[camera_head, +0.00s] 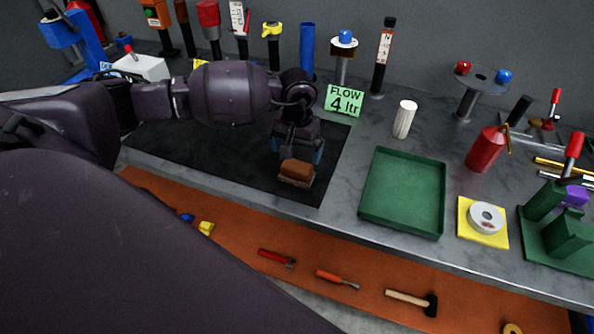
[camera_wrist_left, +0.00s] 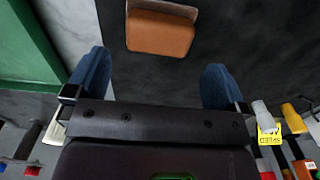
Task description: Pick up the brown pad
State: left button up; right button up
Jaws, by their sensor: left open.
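The brown pad (camera_head: 297,170) is a small brown block with a paler layer along one side. It lies on the black mat (camera_head: 210,165) near its front right corner. My left gripper (camera_head: 298,150) points down just behind the pad, its blue fingers apart. In the left wrist view the pad (camera_wrist_left: 160,34) shows at the top, beyond the open fingertips (camera_wrist_left: 156,75) and between their lines. Nothing is between the fingers there. I cannot tell the exact height of the fingers over the mat. My right gripper is not in view.
A green tray (camera_head: 403,232) stands right of the mat, with a white cylinder (camera_head: 405,118) behind it. A green "FLOW 4 ltr" sign (camera_head: 343,100) stands behind the gripper. Bottles and tools line the back. An orange strip (camera_head: 240,240) with hand tools runs along the front.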

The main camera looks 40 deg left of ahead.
aim_at(297, 165)
pick_arm(q)
jog(key=shift+f, duration=0.95)
notch_tip(297, 165, down, 4)
jog(key=shift+r+p, duration=0.1)
jog(key=shift+p, duration=0.4)
jog(key=shift+f, duration=0.7)
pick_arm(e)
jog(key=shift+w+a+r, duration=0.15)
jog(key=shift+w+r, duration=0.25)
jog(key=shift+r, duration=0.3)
pick_arm(q)
jog(key=shift+c, duration=0.2)
jog(key=c, duration=0.7)
jog(key=shift+r, duration=0.35)
jog(key=shift+r+b, duration=0.7)
jog(key=shift+r, duration=9)
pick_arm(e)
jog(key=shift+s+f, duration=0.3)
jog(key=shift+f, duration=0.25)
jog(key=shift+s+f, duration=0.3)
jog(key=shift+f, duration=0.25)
